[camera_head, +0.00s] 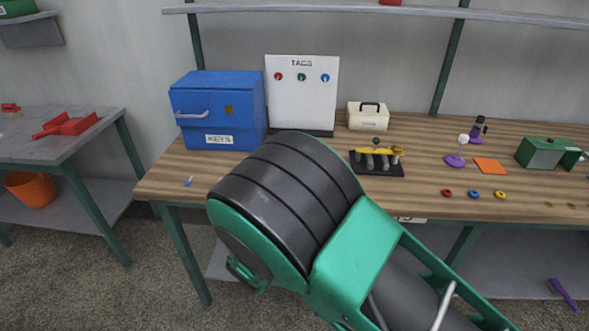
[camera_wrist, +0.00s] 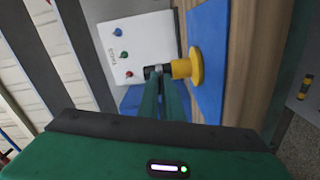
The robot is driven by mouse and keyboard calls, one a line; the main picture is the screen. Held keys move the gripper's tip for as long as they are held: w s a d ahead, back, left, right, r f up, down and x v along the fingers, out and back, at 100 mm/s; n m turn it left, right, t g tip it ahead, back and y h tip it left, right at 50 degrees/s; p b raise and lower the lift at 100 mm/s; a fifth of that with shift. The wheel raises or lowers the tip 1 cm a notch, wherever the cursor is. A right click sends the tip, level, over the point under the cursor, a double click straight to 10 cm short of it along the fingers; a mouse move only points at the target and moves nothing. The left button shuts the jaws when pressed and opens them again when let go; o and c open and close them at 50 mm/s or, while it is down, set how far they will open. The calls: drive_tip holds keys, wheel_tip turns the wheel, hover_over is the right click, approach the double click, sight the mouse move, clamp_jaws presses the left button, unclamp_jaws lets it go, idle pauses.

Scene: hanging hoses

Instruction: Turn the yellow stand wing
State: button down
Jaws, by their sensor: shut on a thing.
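In the wrist view a yellow stand (camera_wrist: 182,69) has a round yellow base disc resting on a blue surface. From the disc a short yellow post runs toward the picture's left and ends in a grey and dark part between my fingertips. My gripper (camera_wrist: 158,71) is shut on this top end of the stand. The fingers cover most of the gripped part, so I cannot see the wing's shape or its angle clearly. In the head view my arm's large green and black links fill the lower middle, and neither the gripper nor this stand shows there.
The white TAGS board (camera_head: 302,92) stands beside the blue KEYS cabinet (camera_head: 218,108) on the wooden table (camera_head: 420,188). A black rack (camera_head: 378,168) with a yellow bar is right of my arm. Small rings and an orange square (camera_head: 489,166) lie further right.

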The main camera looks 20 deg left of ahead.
drive_tip(key=shift+d+f, duration=0.1)
drive_tip(key=shift+f, duration=0.15)
drive_tip(key=c, duration=2)
unclamp_jaws()
drive_tip(key=shift+r, duration=0.1)
drive_tip(key=v, duration=1)
drive_tip(key=shift+s, duration=0.35)
